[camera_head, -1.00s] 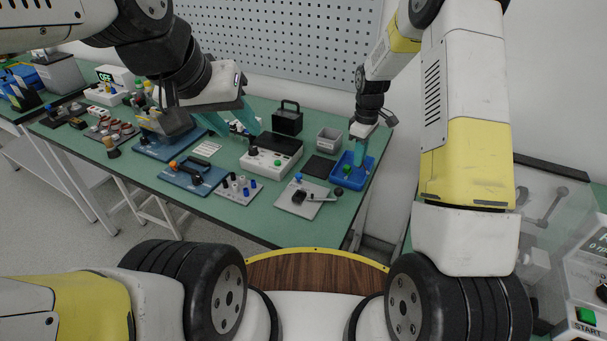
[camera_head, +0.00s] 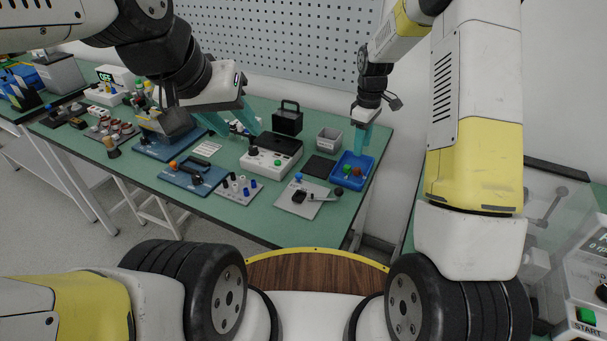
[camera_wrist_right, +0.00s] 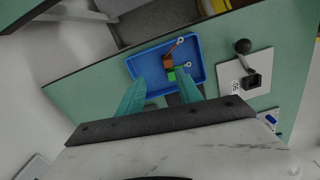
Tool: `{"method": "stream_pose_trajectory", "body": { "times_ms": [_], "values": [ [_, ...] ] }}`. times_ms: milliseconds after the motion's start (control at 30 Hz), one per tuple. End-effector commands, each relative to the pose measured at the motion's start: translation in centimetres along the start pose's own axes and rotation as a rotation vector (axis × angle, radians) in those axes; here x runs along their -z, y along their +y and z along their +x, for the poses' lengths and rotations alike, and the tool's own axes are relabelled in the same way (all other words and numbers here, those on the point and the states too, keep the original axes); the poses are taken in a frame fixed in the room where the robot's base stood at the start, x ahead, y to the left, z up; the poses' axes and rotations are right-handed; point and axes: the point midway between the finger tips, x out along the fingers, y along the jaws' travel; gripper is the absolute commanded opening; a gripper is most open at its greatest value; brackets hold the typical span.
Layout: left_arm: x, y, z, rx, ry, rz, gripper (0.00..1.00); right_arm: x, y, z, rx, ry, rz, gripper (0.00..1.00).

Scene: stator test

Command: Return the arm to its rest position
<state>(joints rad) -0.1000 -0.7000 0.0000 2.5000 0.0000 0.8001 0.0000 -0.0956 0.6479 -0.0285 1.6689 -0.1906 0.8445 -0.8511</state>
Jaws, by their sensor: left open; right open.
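My right gripper (camera_head: 361,138) is open and empty above the blue tray (camera_head: 370,163), with its teal fingers pointing down. In the right wrist view the two fingertips (camera_wrist_right: 159,79) are spread apart, with the blue tray (camera_wrist_right: 141,63) beyond them. A green piece (camera_head: 346,169) and a reddish piece (camera_head: 357,171) lie in the tray. My left gripper (camera_head: 252,121) has teal fingers and hangs over the table near the white control box; it is open. What lies right behind its fingers is hidden.
The green table (camera_head: 270,222) carries a white box with buttons (camera_head: 271,158), a black handled box (camera_head: 287,118), a grey bin (camera_head: 328,139), a plate with a crank (camera_head: 305,199) and blue fixtures (camera_head: 194,177). A pegboard wall (camera_head: 290,40) stands behind. A clear-covered machine (camera_head: 548,215) is at the right.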

Motion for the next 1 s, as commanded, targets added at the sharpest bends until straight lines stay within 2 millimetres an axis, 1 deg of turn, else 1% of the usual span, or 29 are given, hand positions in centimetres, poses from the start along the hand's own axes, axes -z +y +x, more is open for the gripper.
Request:
{"method": "stream_pose_trajectory", "body": {
  "times_ms": [33,200,333,633,733,767,867,1000],
  "values": [
    [0.0,0.0,0.0,0.0,0.0,0.0,0.42,0.0,0.1,-0.9,-0.002,0.002,0.001,0.42],
    [0.0,0.0,0.0,0.0,0.0,0.0,0.42,0.0,0.0,-2.7,-0.001,0.0,0.0,0.42],
    [0.0,0.0,0.0,0.0,0.0,0.0,0.42,0.0,0.0,-3.0,0.001,-0.001,0.0,0.42],
    [0.0,0.0,0.0,0.0,0.0,0.0,0.42,0.0,0.0,-3.0,0.001,0.0,0.0,0.42],
    [0.0,0.0,0.0,0.0,0.0,0.0,0.42,-0.2,-0.2,-3.8,-0.006,0.007,0.015,0.42],
    [0.0,0.0,0.0,0.0,0.0,0.0,0.42,-0.3,-0.4,-4.3,-0.01,0.013,0.025,0.42],
    [0.0,0.0,0.0,0.0,0.0,0.0,0.42,-1.1,-1.2,-6.8,-0.029,0.04,0.079,0.42],
    [0.0,0.0,0.0,0.0,0.0,0.0,0.42,-2.8,-3.4,-11.4,-0.062,0.097,0.192,0.42]
  ]
}}
